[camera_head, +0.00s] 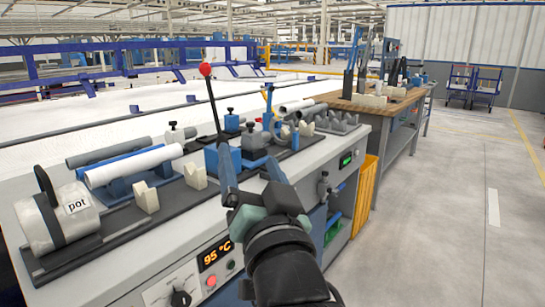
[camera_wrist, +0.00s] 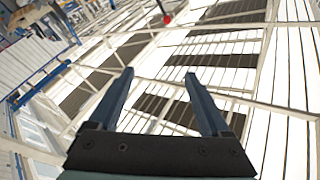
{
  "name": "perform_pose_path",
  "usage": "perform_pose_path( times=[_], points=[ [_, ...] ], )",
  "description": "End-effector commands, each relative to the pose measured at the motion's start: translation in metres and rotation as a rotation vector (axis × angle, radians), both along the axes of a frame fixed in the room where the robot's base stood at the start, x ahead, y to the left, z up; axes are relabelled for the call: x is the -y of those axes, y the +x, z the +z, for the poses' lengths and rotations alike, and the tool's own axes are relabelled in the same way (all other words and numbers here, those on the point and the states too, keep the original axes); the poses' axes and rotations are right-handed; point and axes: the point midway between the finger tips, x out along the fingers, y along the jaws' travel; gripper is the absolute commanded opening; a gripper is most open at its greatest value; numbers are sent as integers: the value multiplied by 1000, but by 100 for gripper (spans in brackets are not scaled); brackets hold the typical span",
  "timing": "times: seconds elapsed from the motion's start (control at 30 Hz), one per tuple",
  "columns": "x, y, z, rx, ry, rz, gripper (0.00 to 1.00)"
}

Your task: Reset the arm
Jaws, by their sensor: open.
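My gripper (camera_head: 247,170) is raised in front of the workbench in the head view, its two blue fingers spread apart and empty. A white pipe (camera_head: 134,165) lies in a blue holder at the left of the bench. A grey pipe (camera_head: 108,150) lies behind it. Shorter pipes (camera_head: 294,107) rest in holders farther along the bench. My gripper touches none of them.
A lever with a red ball (camera_head: 206,70) rises behind my gripper. A control panel reads 95 °C (camera_head: 215,254). A wooden table (camera_head: 375,100) stands beyond; the floor (camera_head: 460,210) at right is clear.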

Motion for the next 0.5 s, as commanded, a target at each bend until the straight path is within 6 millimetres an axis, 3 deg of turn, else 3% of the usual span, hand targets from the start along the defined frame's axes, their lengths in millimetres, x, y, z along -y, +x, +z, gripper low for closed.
perform_pose_path(
  times=[0.03, 0.1, 0.17, 0.3, 0.33, 0.4, 0.5],
  points=[
    [4, -19, 37, 108, -62, -64, 81],
    [11, -49, 81, 248, -140, -164, 81],
    [16, -79, 116, 364, -198, -251, 81],
    [28, -162, 184, 623, -302, -466, 81],
    [29, -169, 202, 641, -313, -489, 81],
    [29, -161, 231, 620, -310, -477, 81],
    [29, -160, 262, 618, -309, -475, 81]
  ],
)
